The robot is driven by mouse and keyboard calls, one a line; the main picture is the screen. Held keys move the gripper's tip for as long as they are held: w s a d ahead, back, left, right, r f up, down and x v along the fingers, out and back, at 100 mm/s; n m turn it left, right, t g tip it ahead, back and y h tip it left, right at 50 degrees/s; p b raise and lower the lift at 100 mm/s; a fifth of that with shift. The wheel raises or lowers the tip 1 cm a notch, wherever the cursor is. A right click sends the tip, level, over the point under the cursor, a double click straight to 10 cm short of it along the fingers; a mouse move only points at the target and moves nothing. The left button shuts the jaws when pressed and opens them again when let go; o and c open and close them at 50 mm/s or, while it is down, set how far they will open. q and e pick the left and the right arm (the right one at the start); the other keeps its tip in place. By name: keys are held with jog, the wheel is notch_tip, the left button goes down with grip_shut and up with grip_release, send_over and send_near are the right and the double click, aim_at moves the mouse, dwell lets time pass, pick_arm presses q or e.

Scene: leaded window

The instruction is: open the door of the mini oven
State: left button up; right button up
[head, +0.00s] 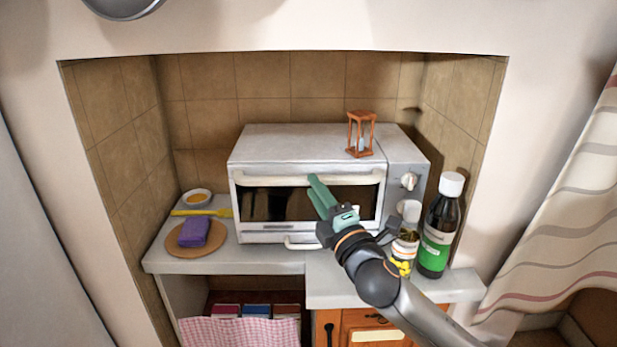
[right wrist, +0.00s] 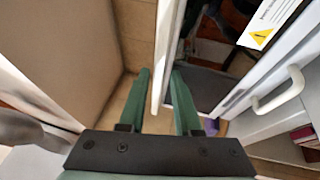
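The white mini oven (head: 285,145) stands on the counter in the tiled niche. Its glass door (head: 262,206) looks shut, with a pale bar handle (head: 270,181) along its top. My right gripper (head: 315,182) is at this handle, near its middle, in front of the door. In the right wrist view, the two green fingers (right wrist: 161,75) are apart, with the handle bar (right wrist: 164,40) running between them and a gap beside the left finger. Contact with the right finger is unclear. A smaller lower handle (right wrist: 281,90) sits below the door. My left gripper is out of view.
An hourglass (head: 361,133) stands on the oven. A dark bottle (head: 438,225) and a small jar (head: 404,240) stand right of the oven, close to my right arm. A purple sponge (head: 195,231) on a round board and a small bowl (head: 197,198) lie left. The niche walls bound both sides.

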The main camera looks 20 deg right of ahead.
jog(key=shift+x, duration=1.95)
grip_shut()
